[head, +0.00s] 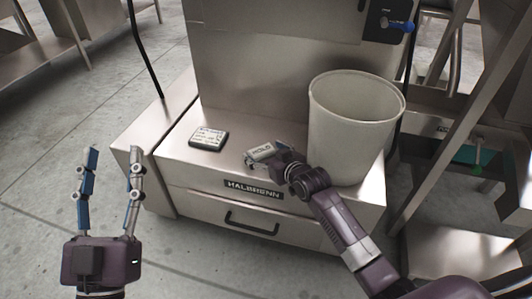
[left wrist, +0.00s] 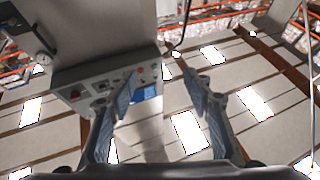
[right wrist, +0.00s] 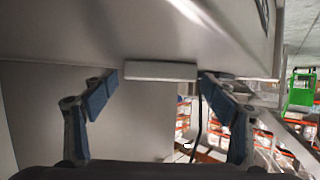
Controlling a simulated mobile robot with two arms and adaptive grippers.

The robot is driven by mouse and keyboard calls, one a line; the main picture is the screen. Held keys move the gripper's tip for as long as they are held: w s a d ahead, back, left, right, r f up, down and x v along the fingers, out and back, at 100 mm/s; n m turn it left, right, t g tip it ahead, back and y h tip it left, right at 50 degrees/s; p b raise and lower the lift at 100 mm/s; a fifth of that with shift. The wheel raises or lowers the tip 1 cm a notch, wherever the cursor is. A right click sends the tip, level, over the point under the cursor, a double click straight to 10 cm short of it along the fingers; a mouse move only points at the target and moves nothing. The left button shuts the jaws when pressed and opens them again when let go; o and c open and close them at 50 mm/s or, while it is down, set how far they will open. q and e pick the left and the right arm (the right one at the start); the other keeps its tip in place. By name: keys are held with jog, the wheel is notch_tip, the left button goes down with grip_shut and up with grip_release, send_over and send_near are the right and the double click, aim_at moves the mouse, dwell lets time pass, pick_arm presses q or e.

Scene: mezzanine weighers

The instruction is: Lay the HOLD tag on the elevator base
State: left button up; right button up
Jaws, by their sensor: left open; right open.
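The HOLD tag (head: 262,150) is a small pale plate with dark lettering. It appears to lie on the steel top of the elevator base (head: 235,163), right of the middle. My right gripper (head: 268,157) is open at the tag and hides part of it. In the right wrist view the tag's pale edge (right wrist: 160,71) lies between the two open fingertips, with small gaps at both sides. My left gripper (head: 112,152) is open and empty, left of the base over the floor. In the left wrist view its fingers (left wrist: 163,90) hold nothing.
A dark-edged block with a written label (head: 208,137) lies on the base top, left of the tag. A large pale bin (head: 352,130) stands to the tag's right. The base front has a HALBRENN plate (head: 254,189) and a drawer handle (head: 252,222). Floor at left is clear.

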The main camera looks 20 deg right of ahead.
pick_arm(q)
jog(key=shift+w, duration=0.1)
pick_arm(e)
jog(key=shift+s+r, duration=0.1)
